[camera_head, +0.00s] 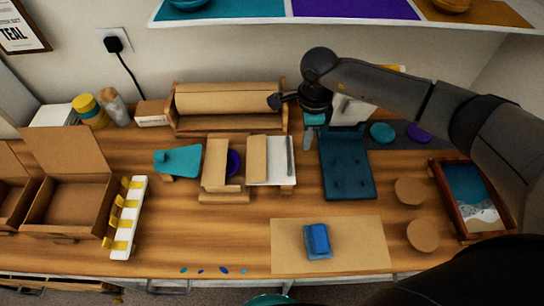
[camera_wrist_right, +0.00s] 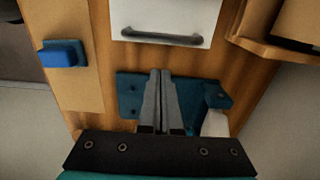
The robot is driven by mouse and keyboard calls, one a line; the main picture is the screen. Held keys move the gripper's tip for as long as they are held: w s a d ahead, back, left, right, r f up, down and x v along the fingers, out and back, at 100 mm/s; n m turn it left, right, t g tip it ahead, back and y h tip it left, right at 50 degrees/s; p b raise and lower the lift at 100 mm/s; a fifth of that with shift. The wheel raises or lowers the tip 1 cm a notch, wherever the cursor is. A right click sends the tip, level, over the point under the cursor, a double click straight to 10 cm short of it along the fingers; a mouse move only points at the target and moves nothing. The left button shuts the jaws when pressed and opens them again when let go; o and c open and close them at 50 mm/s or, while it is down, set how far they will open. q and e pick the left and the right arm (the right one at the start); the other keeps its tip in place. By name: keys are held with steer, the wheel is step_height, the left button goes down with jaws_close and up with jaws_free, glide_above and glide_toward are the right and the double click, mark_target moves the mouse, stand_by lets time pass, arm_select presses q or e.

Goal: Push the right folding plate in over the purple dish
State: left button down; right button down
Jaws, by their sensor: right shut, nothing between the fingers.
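The purple dish (camera_head: 234,163) sits in a tan wooden fixture (camera_head: 223,197) at the middle of the table, partly hidden by the fixture's parts. Right of the dish is a tan panel (camera_head: 257,158), then the white right plate (camera_head: 272,173) with a dark bar handle (camera_head: 290,156). The right plate (camera_wrist_right: 189,15) and its handle (camera_wrist_right: 160,37) also show in the wrist view. The plate is apart from the dish, out to its right. My right gripper (camera_head: 274,101) is shut and empty, behind and above the plate; its fingers (camera_wrist_right: 160,75) also show in the wrist view. My left gripper is out of view.
A wooden rack (camera_head: 228,123) stands behind the fixture. A teal stand (camera_head: 178,160) is to the left. A blue block (camera_head: 317,239) lies on tan paper (camera_head: 360,240) in front.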

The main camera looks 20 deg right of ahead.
stand_by(0.6)
step_height(320, 180, down, 4)
steer(key=b, duration=0.3)
steer(key=shift+b, duration=0.3)
